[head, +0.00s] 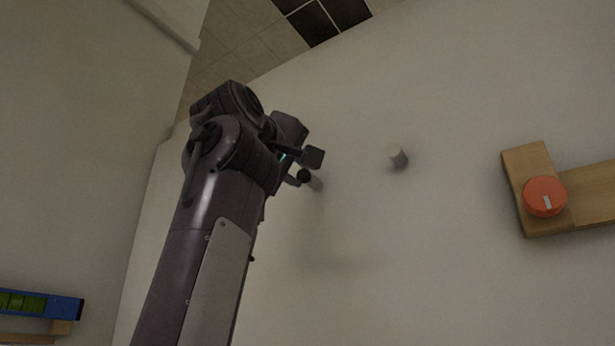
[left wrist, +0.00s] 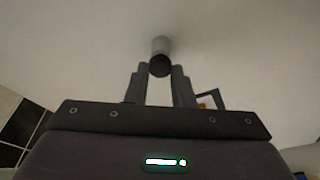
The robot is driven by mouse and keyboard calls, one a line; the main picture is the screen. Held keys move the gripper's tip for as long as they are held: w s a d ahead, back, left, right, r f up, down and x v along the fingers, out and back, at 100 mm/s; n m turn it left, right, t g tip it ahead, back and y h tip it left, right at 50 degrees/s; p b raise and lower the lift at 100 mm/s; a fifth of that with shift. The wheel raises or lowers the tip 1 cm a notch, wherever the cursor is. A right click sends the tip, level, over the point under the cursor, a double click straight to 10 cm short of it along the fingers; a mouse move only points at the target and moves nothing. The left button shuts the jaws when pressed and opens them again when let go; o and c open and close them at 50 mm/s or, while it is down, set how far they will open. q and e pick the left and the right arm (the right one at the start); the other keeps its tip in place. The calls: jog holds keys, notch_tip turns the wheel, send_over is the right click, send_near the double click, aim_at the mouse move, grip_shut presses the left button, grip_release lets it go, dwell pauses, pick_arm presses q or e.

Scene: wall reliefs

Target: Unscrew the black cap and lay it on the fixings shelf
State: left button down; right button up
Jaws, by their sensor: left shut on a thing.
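The black cap (head: 304,176) sits on the end of a short grey stub (head: 316,184) that stands out from the pale wall. The cap (left wrist: 159,67) and the stub (left wrist: 161,46) also show in the left wrist view. My left gripper (head: 306,166) is at the cap and shut on it, with one finger on each side; its fingers (left wrist: 160,72) show in the left wrist view. My right gripper is not in view. No shelf can be surely told as the fixings shelf.
A second, bare grey stub (head: 398,158) stands out from the wall to the right. Farther right is a wooden piece (head: 590,195) with an orange round knob (head: 545,196). A blue-and-green object (head: 40,304) lies above a wooden strip (head: 60,328) at lower left.

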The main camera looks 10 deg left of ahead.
pick_arm(q)
jog(key=n+p, duration=0.2)
jog(key=n, duration=0.1)
jog(key=shift+r+g+y, duration=0.3)
jog(key=shift+g+y, duration=0.1)
jog(key=shift+n, duration=0.9)
jog(key=shift+f, duration=0.25)
jog(key=shift+n, duration=0.3)
jog(key=n+p, duration=0.2)
jog(key=shift+r+n+g, duration=0.35)
jog(key=shift+n+g, duration=0.05)
jog(key=c, duration=1.9)
grip_release()
jog(key=shift+f, duration=0.35)
jog(key=shift+s, duration=0.2)
jog(key=shift+c, duration=0.8)
jog(key=shift+w, duration=0.1)
